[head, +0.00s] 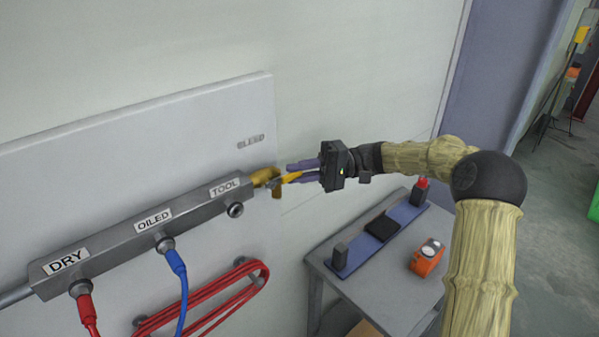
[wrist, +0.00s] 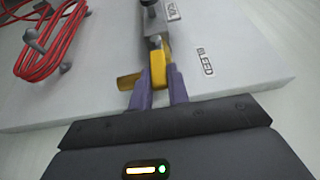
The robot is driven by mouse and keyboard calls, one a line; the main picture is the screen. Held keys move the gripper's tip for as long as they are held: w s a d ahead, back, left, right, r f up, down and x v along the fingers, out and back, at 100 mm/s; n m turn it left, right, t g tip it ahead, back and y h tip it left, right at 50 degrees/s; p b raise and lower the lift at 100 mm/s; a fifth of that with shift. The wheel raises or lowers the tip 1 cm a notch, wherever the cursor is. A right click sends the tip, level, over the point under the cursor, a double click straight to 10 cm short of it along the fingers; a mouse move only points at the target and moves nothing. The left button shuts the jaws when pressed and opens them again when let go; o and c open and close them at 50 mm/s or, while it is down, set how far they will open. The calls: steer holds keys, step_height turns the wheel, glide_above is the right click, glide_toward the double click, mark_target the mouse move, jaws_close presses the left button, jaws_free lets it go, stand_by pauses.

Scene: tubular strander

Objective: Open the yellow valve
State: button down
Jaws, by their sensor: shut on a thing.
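The yellow valve (head: 263,176) sits at the right end of the grey manifold bar (head: 150,226), beside the TOOL label. My gripper (head: 290,176) reaches in from the right and is shut on the valve's yellow handle. In the wrist view, the gripper's purple fingers (wrist: 158,88) are on either side of part of the yellow handle (wrist: 174,82). Another yellow part (wrist: 130,81) shows to the left of the fingers. The fingers hide some of the handle, and I cannot tell its exact angle to the pipe.
The manifold is on a pale board (head: 130,130) marked BLEED. A red hose (head: 85,308) and a blue hose (head: 180,275) hang from it, with a coiled red hose (head: 225,300) below. A grey table (head: 390,305) with an orange device (head: 427,258) stands beneath my arm.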

steer(key=c, duration=1.3)
jaws_free()
steer(key=shift+c, duration=0.2)
steer(key=shift+d, duration=0.1)
steer(key=b+v, duration=0.3)
steer(key=v, duration=1.4)
steer(key=shift+d+b, duration=0.2)
steer(key=shift+b, duration=0.1)
steer(key=shift+a, duration=0.15)
